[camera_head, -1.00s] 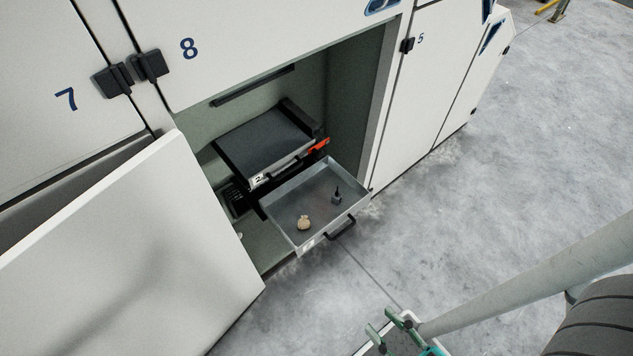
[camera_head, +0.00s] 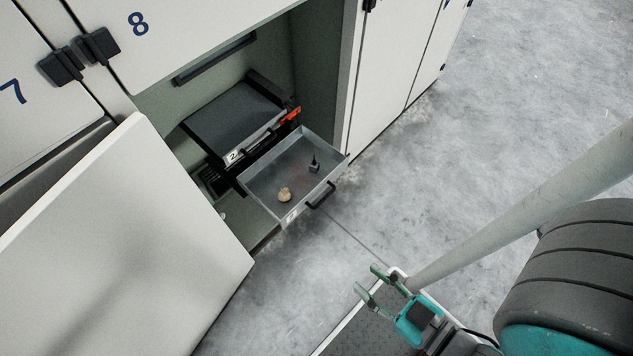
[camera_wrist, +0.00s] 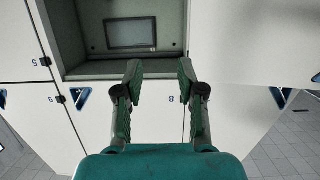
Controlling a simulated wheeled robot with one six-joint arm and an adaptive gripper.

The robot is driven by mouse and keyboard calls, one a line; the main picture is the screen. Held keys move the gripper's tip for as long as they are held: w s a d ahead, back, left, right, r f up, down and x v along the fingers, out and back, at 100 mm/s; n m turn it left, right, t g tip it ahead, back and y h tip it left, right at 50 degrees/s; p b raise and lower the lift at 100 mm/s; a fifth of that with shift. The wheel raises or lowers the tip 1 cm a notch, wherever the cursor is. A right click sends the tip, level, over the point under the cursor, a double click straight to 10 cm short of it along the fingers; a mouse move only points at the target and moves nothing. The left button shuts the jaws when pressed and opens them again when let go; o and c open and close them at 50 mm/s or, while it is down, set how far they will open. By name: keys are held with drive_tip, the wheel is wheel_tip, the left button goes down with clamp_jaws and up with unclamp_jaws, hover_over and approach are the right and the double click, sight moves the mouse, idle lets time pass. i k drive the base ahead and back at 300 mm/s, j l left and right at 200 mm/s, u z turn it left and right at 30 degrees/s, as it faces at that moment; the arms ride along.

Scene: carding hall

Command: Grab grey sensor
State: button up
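A small dark grey sensor (camera_head: 314,164) with a thin upright tip stands in the open grey drawer (camera_head: 262,208), toward its right side. A small tan, rounded object (camera_head: 284,195) lies in the same drawer, to the left of the sensor. My gripper (camera_head: 368,281) is open and empty in the head view, below and right of the drawer and apart from it. The wrist view shows my gripper (camera_wrist: 160,82) with its green-padded fingers spread and nothing between them. The sensor and drawer cannot be made out in the wrist view.
A second drawer unit marked 2 (camera_head: 235,115) sits above the open drawer inside the cabinet. An open white door (camera_head: 120,240) stands at left. Closed panels (camera_head: 395,60) lie to the right. The grey floor (camera_head: 480,130) right of the drawer is clear.

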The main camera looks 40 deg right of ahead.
sight(314, 167)
drive_tip(key=i+j+z, duration=0.6)
drive_tip(key=j, duration=0.35)
drive_tip(key=i+l, duration=0.05)
drive_tip(key=i, duration=0.05)
